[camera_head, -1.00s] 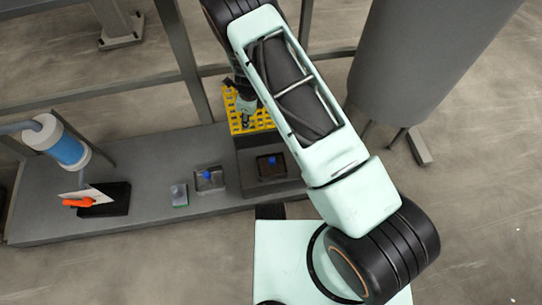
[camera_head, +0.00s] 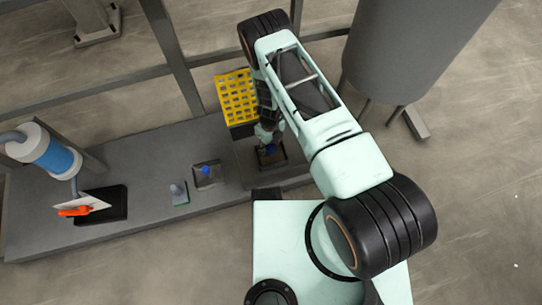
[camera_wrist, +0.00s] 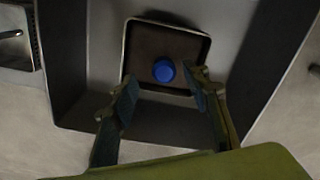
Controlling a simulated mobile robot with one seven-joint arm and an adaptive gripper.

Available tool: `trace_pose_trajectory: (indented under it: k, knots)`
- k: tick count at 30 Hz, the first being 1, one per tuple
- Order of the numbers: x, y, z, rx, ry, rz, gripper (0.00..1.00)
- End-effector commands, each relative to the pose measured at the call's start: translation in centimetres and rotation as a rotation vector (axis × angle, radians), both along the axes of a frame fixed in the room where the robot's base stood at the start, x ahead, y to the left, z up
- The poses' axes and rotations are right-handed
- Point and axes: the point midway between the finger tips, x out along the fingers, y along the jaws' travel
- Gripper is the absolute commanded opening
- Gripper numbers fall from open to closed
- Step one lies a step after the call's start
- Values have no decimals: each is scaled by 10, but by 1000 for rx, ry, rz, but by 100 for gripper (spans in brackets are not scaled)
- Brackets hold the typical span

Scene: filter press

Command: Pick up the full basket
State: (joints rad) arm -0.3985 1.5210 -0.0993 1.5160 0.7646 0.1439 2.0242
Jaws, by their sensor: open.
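A square basket (camera_head: 262,163) with a dark brown fill and a blue knob (camera_head: 271,150) sits in the raised, recessed end of the grey bench. In the wrist view the basket (camera_wrist: 140,47) lies ahead, its blue knob (camera_wrist: 164,70) just beyond and between my fingertips. My gripper (camera_head: 268,143) is open and empty above the basket, and partly hides it in the head view. Its two fingers (camera_wrist: 163,87) stand on either side of the knob, apart from it as far as I can tell.
A second tray with a blue knob (camera_head: 207,173) and a small grey-knobbed piece (camera_head: 178,192) stand to the left. A yellow rack (camera_head: 237,98) stands behind my gripper. A blue-white cylinder (camera_head: 50,155) and an orange-handled tool (camera_head: 73,211) are far left. A large grey tank (camera_head: 400,50) stands right.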

Motion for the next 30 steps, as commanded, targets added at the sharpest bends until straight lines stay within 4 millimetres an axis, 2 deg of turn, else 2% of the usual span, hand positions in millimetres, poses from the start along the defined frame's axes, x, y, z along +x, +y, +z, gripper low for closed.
trace_pose_trajectory:
  k: [10,18,30]
  knots:
    - [2,-5,-48,-1,1,1,43]
    - [2,-5,-50,-1,1,1,43]
    - [2,-5,-50,-1,1,1,0]
